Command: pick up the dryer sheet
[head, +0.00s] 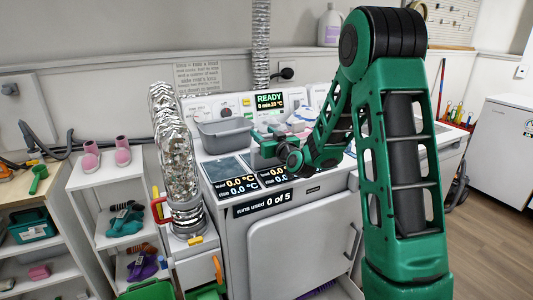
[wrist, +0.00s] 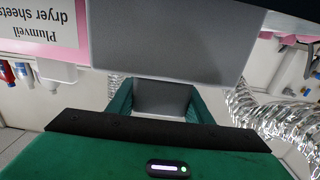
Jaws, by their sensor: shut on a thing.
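In the wrist view a flat, plain grey dryer sheet (wrist: 175,40) stretches out past my gripper (wrist: 160,88). The green fingers are shut on it, and its near part shows between them. A pink and white box (wrist: 38,22) labelled "Plumveil dryer sheets" is beside it at the upper left, upside down in this view. In the head view my gripper (head: 266,144) is over the white machine's top, beside a grey bin. My own arm and wrist hide much there, and I cannot make out the sheet clearly.
The grey bin (head: 222,132) stands on the white machine (head: 300,240), left of my gripper. A shiny foil duct (head: 175,160) rises at its left. A white shelf (head: 108,180) with shoes is further left. Open floor (head: 440,230) lies at the right.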

